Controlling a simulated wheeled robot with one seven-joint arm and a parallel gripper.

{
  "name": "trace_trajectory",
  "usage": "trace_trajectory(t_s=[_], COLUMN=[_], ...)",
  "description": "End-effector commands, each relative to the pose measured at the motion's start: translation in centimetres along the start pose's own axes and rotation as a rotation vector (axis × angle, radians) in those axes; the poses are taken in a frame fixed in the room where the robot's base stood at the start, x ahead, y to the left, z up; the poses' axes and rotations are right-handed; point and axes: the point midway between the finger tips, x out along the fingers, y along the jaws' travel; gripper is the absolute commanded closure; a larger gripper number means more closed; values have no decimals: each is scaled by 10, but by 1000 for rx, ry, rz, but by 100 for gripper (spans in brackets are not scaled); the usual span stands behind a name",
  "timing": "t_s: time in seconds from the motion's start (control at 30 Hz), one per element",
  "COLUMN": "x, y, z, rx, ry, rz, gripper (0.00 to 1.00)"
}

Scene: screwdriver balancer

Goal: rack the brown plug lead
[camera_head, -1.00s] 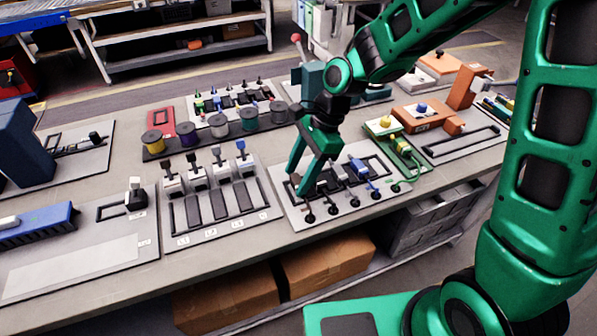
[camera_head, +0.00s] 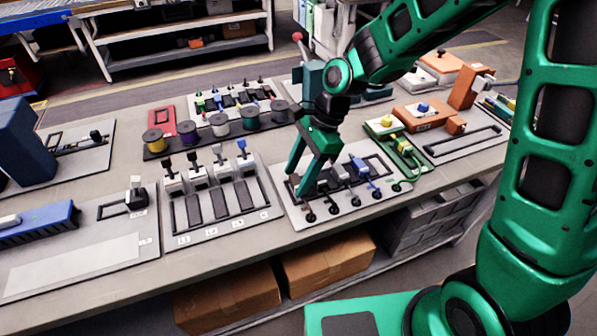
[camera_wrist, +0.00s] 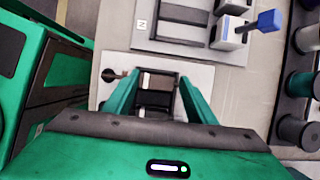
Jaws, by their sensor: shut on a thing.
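My gripper (camera_head: 298,182) reaches down to the left end of a pale board (camera_head: 300,226) with a dark frame on it. Its two green fingers (camera_wrist: 157,84) are shut on a dark plug piece with a pale part, which I take to be the brown plug lead (camera_wrist: 155,98). The fingers hide most of it in the head view. A dark round end on a short stem (camera_wrist: 112,75) shows beside the left finger in the wrist view. Other plugs, including a blue one (camera_head: 359,165), sit to the right on the same board, each in line with a round dark end at the front edge.
A board with several switch-like blocks and dark slots (camera_head: 212,238) lies just left. A row of spools (camera_head: 221,125) stands behind. A green board with yellow parts (camera_head: 407,155) is close on the right. The bench's front edge runs just before the boards.

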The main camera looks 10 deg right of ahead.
Motion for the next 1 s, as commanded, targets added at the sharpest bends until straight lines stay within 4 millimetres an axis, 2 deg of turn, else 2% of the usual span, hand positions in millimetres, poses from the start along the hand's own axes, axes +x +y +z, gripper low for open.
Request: trace_trajectory(t_s=[0.9,0.93,1.0], x=[8,8,8], y=[0,0,0], z=[-3,-3,-3], rx=[-1,-1,-1], ry=[0,0,0], rz=[0,0,0], gripper=[69,42,27])
